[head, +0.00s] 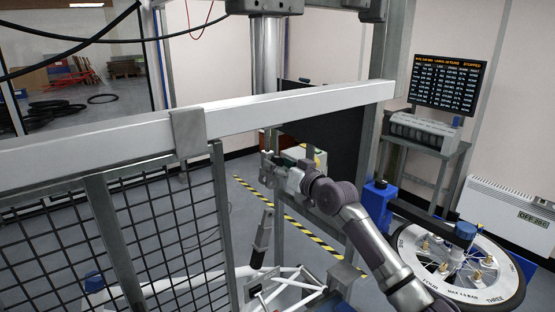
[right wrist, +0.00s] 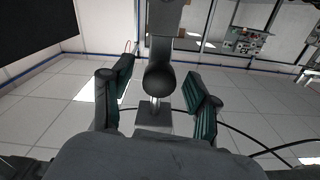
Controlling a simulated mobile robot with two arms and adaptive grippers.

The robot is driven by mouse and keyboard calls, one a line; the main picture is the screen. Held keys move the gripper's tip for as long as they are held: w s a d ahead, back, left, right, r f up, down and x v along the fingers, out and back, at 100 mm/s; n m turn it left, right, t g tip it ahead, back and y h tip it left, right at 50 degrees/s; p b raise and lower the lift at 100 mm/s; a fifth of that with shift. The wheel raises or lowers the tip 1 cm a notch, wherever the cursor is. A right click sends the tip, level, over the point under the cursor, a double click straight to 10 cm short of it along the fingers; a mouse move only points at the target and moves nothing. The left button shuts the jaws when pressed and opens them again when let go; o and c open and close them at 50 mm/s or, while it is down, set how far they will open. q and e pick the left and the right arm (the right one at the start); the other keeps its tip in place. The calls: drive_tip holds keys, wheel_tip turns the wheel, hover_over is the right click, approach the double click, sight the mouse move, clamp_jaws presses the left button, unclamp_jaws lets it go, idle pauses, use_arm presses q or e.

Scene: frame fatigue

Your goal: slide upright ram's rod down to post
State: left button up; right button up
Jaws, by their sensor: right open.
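The upright ram (head: 266,50) hangs from the overhead grey beam as a thick, pale metal cylinder; its lower part passes behind the white rail. My right gripper (head: 272,168) is just below the rail, near the ram's line. In the right wrist view its two teal-padded fingers (right wrist: 158,74) are apart, on either side of a dark round knob (right wrist: 159,82). A grey upright bar (right wrist: 163,28) is above the knob and a grey block (right wrist: 154,119) below it. A dark post (head: 262,238) rises from the white bicycle frame (head: 290,288). My left gripper is not in view.
The white rail (head: 290,105) crosses in front of the ram. A black mesh guard (head: 165,235) stands at left. A wheel (head: 460,262) lies on a blue stand at right, below a status screen (head: 448,82). Yellow-black tape (head: 295,222) marks the floor.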

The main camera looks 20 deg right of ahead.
drive_tip(key=shift+w+a, duration=0.2)
drive_tip(key=shift+w, duration=0.3)
clamp_jaws()
